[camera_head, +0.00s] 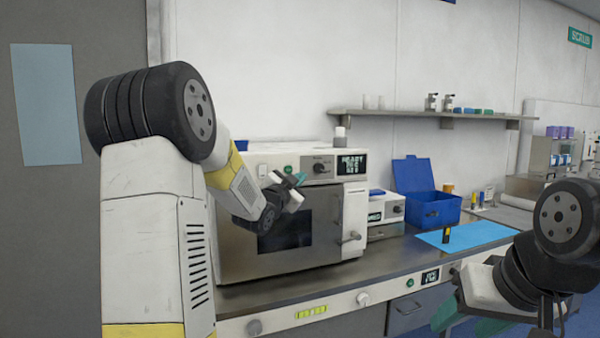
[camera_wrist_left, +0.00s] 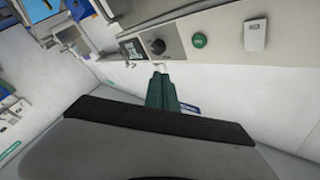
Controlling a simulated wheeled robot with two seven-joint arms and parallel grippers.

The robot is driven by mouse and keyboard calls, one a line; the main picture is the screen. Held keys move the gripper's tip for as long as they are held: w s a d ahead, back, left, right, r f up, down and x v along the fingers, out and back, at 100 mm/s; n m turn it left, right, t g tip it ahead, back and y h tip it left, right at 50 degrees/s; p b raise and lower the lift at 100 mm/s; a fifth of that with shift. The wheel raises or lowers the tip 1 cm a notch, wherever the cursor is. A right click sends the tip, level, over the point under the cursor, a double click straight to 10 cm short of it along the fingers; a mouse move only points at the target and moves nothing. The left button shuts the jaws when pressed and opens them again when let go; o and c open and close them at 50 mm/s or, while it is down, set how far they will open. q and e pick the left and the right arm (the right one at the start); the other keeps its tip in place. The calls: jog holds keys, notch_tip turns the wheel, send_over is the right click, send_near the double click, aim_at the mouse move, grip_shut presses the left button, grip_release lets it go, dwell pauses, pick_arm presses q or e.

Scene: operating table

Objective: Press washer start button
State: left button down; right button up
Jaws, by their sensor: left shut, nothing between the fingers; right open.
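The washer (camera_head: 275,215) is a white and steel machine with a dark-windowed front door, standing on the counter. Its upper panel holds a lit display (camera_head: 351,164) reading READY, a dark knob (camera_head: 319,168) and a small round green button (camera_head: 288,169). The green button (camera_wrist_left: 199,41) also shows in the left wrist view, right of the knob (camera_wrist_left: 155,46). My left gripper (camera_head: 298,179) is shut and empty, with green fingertips just below the panel; the fingertips (camera_wrist_left: 161,82) show in the left wrist view, apart from the button. My right gripper (camera_head: 468,322) is open and empty at the lower right.
A smaller white device (camera_head: 386,207) and an open blue box (camera_head: 433,208) stand right of the washer. A blue mat (camera_head: 470,236) bears a small black and yellow item. A wall shelf (camera_head: 440,115) hangs above. The counter's front panel has another green button (camera_head: 410,283).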

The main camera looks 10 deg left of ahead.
pick_arm(q)
jog(key=w+a, duration=0.5)
jog(key=w, duration=0.2)
jog(key=shift+w, duration=0.2)
jog(key=shift+w, duration=0.1)
dwell(2.2)
jog(key=shift+w+a, duration=0.2)
jog(key=shift+w+a, duration=0.2)
jog(key=shift+w, duration=0.1)
dwell(0.7)
jog(key=shift+s+d, duration=0.45)
jog(key=shift+s, duration=0.2)
jog(key=shift+s+d, duration=0.7)
jog(key=shift+s, duration=0.35)
jog(key=shift+s+d, duration=0.7)
jog(key=shift+s, duration=0.35)
